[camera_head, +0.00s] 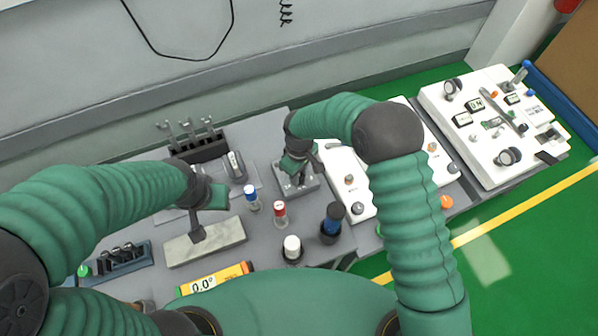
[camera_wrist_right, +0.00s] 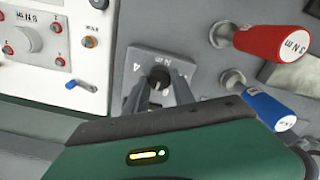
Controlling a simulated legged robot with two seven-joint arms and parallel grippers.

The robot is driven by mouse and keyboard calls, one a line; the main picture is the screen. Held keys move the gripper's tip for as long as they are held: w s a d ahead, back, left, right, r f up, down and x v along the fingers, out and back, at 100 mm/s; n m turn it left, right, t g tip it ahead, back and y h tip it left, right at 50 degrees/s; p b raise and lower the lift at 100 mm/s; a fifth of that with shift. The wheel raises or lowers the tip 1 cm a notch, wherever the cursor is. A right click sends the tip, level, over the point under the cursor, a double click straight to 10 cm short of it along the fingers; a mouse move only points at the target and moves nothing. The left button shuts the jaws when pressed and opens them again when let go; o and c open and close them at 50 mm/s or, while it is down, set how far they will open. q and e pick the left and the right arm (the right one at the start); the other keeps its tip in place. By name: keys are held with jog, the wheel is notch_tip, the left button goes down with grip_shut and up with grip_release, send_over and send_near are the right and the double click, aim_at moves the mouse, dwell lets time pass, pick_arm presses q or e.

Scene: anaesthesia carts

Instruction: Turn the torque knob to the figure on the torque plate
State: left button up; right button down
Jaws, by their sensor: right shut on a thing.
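In the right wrist view a small dark round knob (camera_wrist_right: 160,77) sits on a light grey plate (camera_wrist_right: 183,93). A mark like a 4 shows on the plate, left of the knob. My right gripper (camera_wrist_right: 158,92) is shut on the knob, one finger on each side. In the head view my right gripper (camera_head: 296,166) reaches down onto the grey plate (camera_head: 303,186), and the knob is mostly hidden. My left gripper (camera_head: 208,196) hangs over a pale grey block (camera_head: 230,236); its jaw opening is unclear. I cannot make out which item is the torque plate or read its figure.
A blue-topped handle (camera_head: 251,192), a red-topped handle (camera_head: 280,208), a white-topped one (camera_head: 292,243) and a dark blue one (camera_head: 334,212) stand near the right gripper. A yellow display (camera_head: 213,281) reads 0.0. White instrument panels (camera_head: 345,165) lie to the right.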

aim_at(300, 177)
jog(key=n, duration=0.3)
jog(key=shift+s+d+n+p, duration=0.1)
jog(key=shift+s+n+p, duration=0.05)
jog(key=shift+n+p, duration=0.55)
jog(key=shift+n, duration=1.3)
jog(key=c, duration=1.1)
grip_release()
jog(key=shift+o, duration=0.2)
jog(key=shift+r, duration=0.1)
notch_tip(300, 177, up, 16)
jog(key=shift+w+r+b, duration=0.2)
jog(key=shift+r+b, duration=0.05)
jog(key=shift+b, duration=0.1)
jog(key=shift+d, duration=0.1)
